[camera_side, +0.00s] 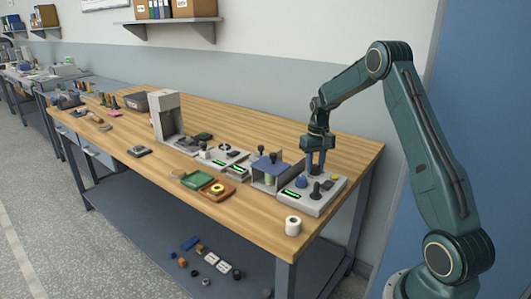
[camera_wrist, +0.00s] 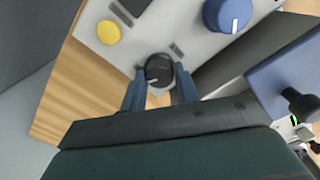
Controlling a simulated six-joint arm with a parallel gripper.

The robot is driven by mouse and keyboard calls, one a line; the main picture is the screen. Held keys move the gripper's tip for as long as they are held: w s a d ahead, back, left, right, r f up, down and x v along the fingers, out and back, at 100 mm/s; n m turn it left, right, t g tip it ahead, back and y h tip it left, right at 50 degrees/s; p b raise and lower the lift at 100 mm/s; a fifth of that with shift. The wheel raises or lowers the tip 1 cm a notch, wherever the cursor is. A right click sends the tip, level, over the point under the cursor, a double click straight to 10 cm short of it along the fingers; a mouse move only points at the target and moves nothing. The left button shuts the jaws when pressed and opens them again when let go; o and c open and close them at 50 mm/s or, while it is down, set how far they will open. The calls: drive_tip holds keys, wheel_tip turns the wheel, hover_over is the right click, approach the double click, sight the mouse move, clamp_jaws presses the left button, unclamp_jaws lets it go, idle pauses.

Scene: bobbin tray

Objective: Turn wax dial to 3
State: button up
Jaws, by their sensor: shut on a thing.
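A light grey control panel (camera_side: 313,207) sits near the right end of the workbench. My gripper (camera_side: 316,172) points down over the panel's back part. In the wrist view, my gripper (camera_wrist: 160,88) has its two blue fingers on either side of a round black dial (camera_wrist: 159,68) and is shut on it. A short white mark on the black dial points toward the lower left of that view. A blue dial (camera_side: 302,181) stands beside it and also shows in the wrist view (camera_wrist: 229,13), with its own white mark. I cannot read any scale or number.
A yellow button (camera_wrist: 108,32) and a dark switch are on the panel close to my fingers. A black knob (camera_side: 317,189) stands up at the panel's front. A blue-topped box (camera_side: 271,168) stands just left. A white roll (camera_side: 293,225) lies near the front edge.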

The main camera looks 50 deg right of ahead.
sight(315, 165)
drive_tip(key=shift+r+m, duration=0.1)
drive_tip(key=shift+m, duration=1.3)
drive_tip(key=o, duration=1)
wheel_tip(315, 165, up, 14)
drive_tip(key=shift+f, duration=0.1)
